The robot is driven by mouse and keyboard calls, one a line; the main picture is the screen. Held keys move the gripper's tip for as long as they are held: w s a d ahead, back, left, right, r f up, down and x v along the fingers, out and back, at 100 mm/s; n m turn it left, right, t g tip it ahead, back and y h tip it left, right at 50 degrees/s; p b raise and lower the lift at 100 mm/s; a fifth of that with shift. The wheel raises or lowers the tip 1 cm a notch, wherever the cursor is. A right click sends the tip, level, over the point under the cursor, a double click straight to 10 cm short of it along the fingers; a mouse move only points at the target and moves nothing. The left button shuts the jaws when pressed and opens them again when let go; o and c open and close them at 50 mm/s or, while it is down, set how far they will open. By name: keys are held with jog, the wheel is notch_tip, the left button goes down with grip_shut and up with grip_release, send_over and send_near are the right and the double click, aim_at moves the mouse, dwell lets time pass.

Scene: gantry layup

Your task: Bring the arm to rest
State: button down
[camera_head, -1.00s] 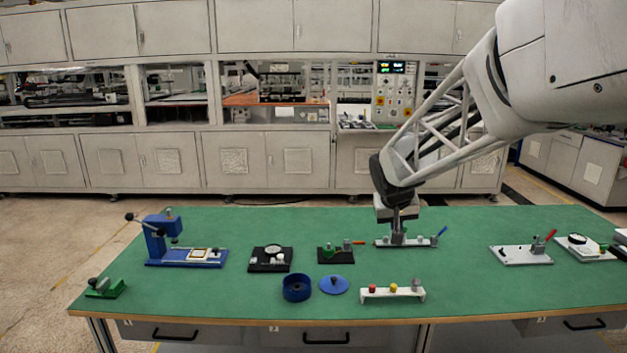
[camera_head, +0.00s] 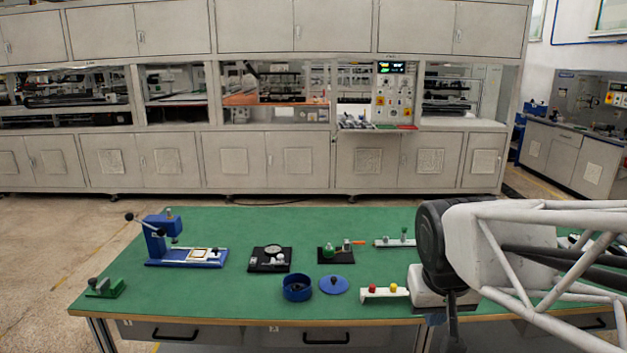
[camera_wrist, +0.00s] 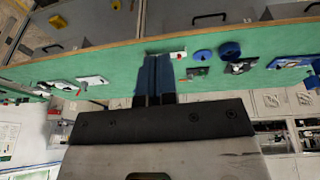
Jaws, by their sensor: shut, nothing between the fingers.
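My gripper (camera_head: 452,335) hangs at the table's front edge, right of centre, pointing down. In the wrist view my gripper (camera_wrist: 156,62) shows its two dark fingers side by side, shut, with nothing between them. In the head view my arm covers the right part of the green table (camera_head: 210,295). The white rack (camera_head: 385,293) with a red and a yellow knob is just left of my gripper, its right end hidden behind my wrist.
A blue press (camera_head: 160,240), a black gauge plate (camera_head: 270,259), a black clamp fixture (camera_head: 335,254), a blue cup (camera_head: 296,288) and a blue lid (camera_head: 334,285) stand on the table.

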jog(key=s+f, duration=0.2)
jog(key=s, duration=0.6)
jog(key=shift+s+a+f+g+y, duration=0.3)
jog(key=shift+s+a, duration=0.05)
jog(key=shift+s, duration=0.05)
